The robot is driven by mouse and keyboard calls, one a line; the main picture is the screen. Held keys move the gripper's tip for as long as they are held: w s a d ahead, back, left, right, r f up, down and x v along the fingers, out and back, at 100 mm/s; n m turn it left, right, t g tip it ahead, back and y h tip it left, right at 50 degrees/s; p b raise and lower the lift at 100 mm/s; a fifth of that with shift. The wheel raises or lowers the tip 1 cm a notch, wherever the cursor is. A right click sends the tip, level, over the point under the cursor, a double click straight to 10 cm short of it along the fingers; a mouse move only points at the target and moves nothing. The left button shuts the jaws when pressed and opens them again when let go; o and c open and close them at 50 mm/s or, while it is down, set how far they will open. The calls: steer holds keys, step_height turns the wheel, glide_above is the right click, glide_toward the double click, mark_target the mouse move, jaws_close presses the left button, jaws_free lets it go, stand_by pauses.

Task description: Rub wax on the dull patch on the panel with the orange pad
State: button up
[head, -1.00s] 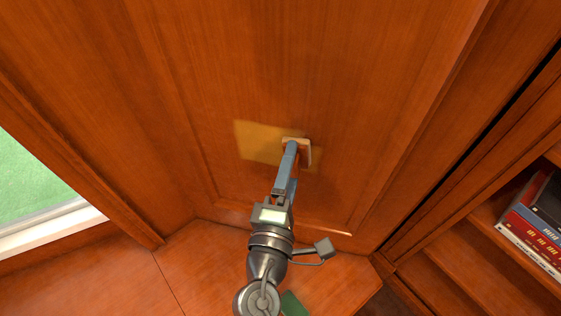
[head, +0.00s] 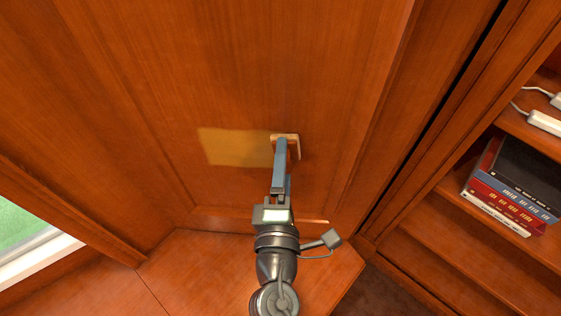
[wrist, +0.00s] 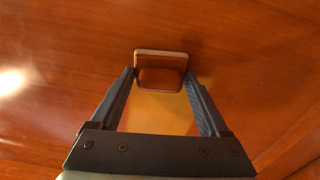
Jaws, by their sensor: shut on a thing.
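The wooden panel (head: 250,70) fills the middle of the head view. A dull yellowish patch (head: 232,147) is on its lower part; it also shows between my fingers in the wrist view (wrist: 155,115). My gripper (head: 285,143) is shut on the pad (head: 287,136), at the right end of the patch. The pad appears as a tan-edged, orange-brown block between the fingertips in the wrist view (wrist: 160,57). It is at the panel face, but I cannot tell whether it touches. The pad and fingers hide part of the patch's right end.
A wooden ledge (head: 190,260) lies below the panel. Shelves at right hold stacked books (head: 512,190) and white objects (head: 545,122). A window (head: 30,245) is at lower left. The panel above the patch is clear.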

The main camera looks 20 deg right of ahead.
steer(key=shift+w+a+r+b, duration=0.1)
steer(key=shift+w+a+b, duration=0.6)
steer(key=shift+w+a, duration=1.15)
steer(key=shift+w+a+b, duration=0.75)
steer(key=shift+w+a, duration=0.05)
steer(key=shift+a, duration=2.05)
steer(key=shift+w+a+r+b, duration=0.1)
steer(key=shift+w+a+b, duration=0.6)
steer(key=shift+w+a, duration=1.15)
steer(key=shift+s+a, duration=0.45)
steer(key=shift+s, duration=0.05)
steer(key=v, duration=0.6)
steer(key=v, duration=0.3)
